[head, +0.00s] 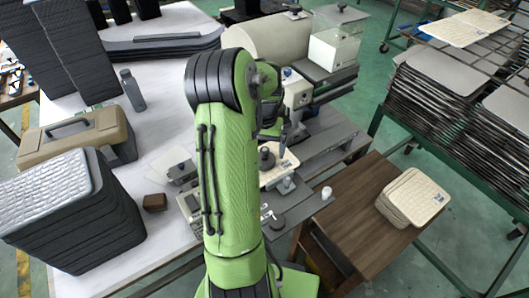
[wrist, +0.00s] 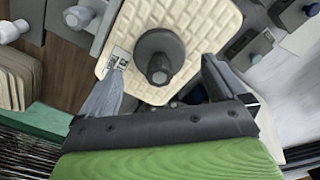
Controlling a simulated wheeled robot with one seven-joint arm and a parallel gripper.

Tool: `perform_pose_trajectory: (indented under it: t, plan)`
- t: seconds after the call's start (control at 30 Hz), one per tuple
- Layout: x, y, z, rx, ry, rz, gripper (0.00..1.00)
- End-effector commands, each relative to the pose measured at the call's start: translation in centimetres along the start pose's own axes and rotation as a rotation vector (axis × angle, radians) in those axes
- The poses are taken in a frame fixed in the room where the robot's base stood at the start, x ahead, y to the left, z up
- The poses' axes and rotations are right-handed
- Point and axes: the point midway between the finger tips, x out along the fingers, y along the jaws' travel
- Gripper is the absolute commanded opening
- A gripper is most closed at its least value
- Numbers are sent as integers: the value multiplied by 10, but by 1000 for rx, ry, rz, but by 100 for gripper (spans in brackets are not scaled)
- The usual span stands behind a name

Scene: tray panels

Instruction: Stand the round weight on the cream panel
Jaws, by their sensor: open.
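The cream panel (wrist: 190,18) has a quilted surface and a printed label near one corner in the wrist view. It also shows in the head view (head: 284,169), partly hidden by my arm. The round weight (wrist: 159,55), dark grey with a knob on top, stands upright on the panel. It shows in the head view (head: 266,158) too. My gripper (wrist: 160,80) is open, its fingers to either side of and short of the weight, with nothing held. In the head view my gripper is mostly hidden by the green arm.
A stack of cream panels (head: 412,198) lies on a brown wooden table (head: 354,222) at right. Grey machine fixtures with knobs surround the panel. Dark tray stacks (head: 72,215) and a tan toolbox (head: 75,136) stand at left. A rack of panels (head: 450,92) fills the right.

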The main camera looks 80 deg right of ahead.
Motion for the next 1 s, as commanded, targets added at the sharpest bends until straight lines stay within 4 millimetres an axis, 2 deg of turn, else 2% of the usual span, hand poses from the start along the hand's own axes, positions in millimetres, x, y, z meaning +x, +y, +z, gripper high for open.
perform_pose_trajectory:
  t: [0.03, 0.1, 0.3, 0.43, 0.73, 0.77, 0.87, 0.9, 0.97, 1.0]
  plan:
    - [-17, 0, -1, -1, 7, -2, 98]
    - [-38, 0, -1, -1, 6, -2, 98]
    - [-81, 0, 0, 0, 2, 0, 98]
    - [-91, 0, 0, 1, 1, 0, 98]
    - [-93, -4, 2, -9, 3, -4, 98]
    - [-96, -10, 5, -25, 8, -9, 98]
    - [-120, -57, 32, -150, 44, -53, 98]
    - [-133, -83, 54, -234, 66, -81, 98]
    - [-154, -122, 98, -385, 101, -126, 98]
    - [-166, -143, 132, -491, 123, -155, 98]
